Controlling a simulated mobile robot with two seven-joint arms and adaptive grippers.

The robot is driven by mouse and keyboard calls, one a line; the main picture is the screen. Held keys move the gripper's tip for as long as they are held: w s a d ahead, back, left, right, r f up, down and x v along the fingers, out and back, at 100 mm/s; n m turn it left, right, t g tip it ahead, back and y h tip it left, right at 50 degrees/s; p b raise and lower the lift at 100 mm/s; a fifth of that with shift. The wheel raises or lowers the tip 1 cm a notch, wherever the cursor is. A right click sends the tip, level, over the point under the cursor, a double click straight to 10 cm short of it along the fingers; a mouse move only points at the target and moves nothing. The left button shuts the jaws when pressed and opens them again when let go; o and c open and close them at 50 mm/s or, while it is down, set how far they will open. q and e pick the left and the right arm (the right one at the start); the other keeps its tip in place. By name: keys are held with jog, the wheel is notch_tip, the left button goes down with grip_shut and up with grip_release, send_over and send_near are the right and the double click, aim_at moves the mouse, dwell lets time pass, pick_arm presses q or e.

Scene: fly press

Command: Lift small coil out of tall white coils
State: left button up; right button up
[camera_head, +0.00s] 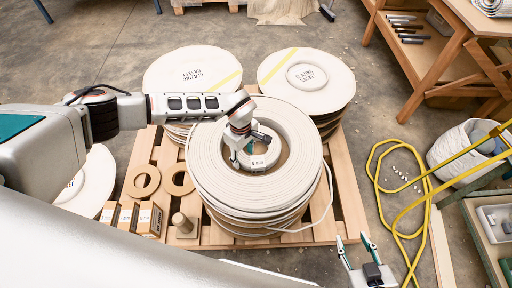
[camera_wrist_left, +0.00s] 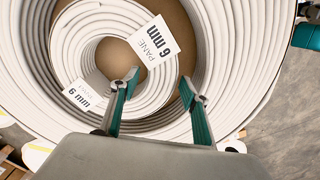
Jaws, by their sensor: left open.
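The tall stack of white coils (camera_head: 212,172) stands on a pallet in the middle of the head view. Inside its wide hole sits the small coil (camera_head: 271,156), a white ring with tags reading 6 mm. The small coil (camera_wrist_left: 88,42) also shows in the left wrist view, inside the tall coil's wall (camera_wrist_left: 238,60). My left gripper (camera_head: 240,158) is open over the small coil. In the wrist view one fingertip is by its centre hole and the other by the gap outside it; contact cannot be told. My right gripper (camera_head: 354,243) is open and empty at the lower right.
Two more coil stacks (camera_head: 172,72) (camera_head: 335,82) stand behind. Cardboard rings (camera_head: 142,181), small boxes (camera_head: 128,216) and a wooden peg (camera_head: 183,223) lie left on the pallet (camera_head: 350,205). A yellow hose (camera_head: 372,175) and white bag (camera_head: 455,145) are at right.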

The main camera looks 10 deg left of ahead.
pick_arm(q)
notch_tip(320, 180, down, 3)
jog(key=shift+s+r, duration=0.1)
jog(key=shift+r, duration=0.2)
grip_shut()
jog(key=shift+w+r, duration=0.15)
jog(key=shift+w, duration=0.05)
